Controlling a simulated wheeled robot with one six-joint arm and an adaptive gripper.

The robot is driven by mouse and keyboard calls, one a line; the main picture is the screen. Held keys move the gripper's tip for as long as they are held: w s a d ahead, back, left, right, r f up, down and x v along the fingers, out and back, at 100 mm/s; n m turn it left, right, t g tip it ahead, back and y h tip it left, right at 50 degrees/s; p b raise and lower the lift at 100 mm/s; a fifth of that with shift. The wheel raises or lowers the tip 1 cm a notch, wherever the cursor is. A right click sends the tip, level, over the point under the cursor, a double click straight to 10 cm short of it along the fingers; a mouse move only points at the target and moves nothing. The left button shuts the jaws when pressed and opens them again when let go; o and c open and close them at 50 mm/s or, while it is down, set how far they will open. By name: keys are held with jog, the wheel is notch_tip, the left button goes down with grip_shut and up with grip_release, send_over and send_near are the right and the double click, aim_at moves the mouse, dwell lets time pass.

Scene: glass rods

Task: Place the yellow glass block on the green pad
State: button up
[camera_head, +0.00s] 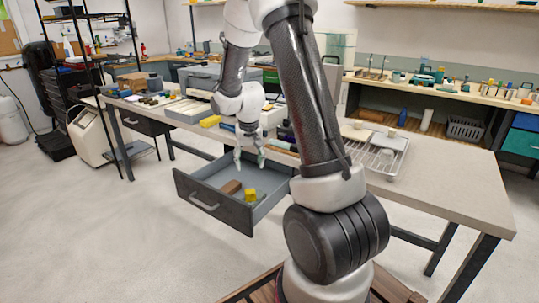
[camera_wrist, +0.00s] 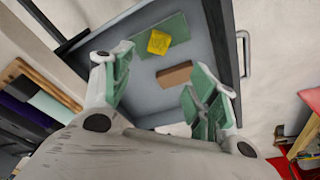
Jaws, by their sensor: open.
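The yellow glass block (camera_head: 250,195) is in the open grey drawer (camera_head: 214,200). The pad lies flat on the drawer floor and is hardly visible in the head view. My gripper (camera_head: 249,158) is above the drawer, pointing down, with its fingers apart. In the wrist view my gripper (camera_wrist: 162,68) has nothing between its fingers, and the block is beyond the fingertips.
A brown block (camera_head: 230,187) lies in the drawer beside the yellow one; it also shows in the wrist view (camera_wrist: 175,74). The drawer walls surround both. Another yellow item (camera_head: 210,121) lies on the table above. A wire rack (camera_head: 381,155) stands on the table to the right.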

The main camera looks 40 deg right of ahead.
jog(key=s+a+r+n+t, duration=0.1)
jog(key=s+a+r, duration=0.1)
jog(key=s+r, duration=0.5)
jog(key=s+a+r+n, duration=0.1)
jog(key=s+a+r, duration=0.1)
jog(key=s+r, duration=0.6)
jog(key=s+a+r+n, duration=0.1)
jog(key=s+r, duration=0.2)
jog(key=s, duration=0.3)
jog(key=s+a+r+n+t, duration=0.1)
jog(key=s+r, duration=0.2)
jog(key=s, duration=0.4)
jog(key=shift+a+r+n+y, duration=0.2)
jog(key=shift+n+y, duration=0.1)
jog(key=shift+y, duration=0.1)
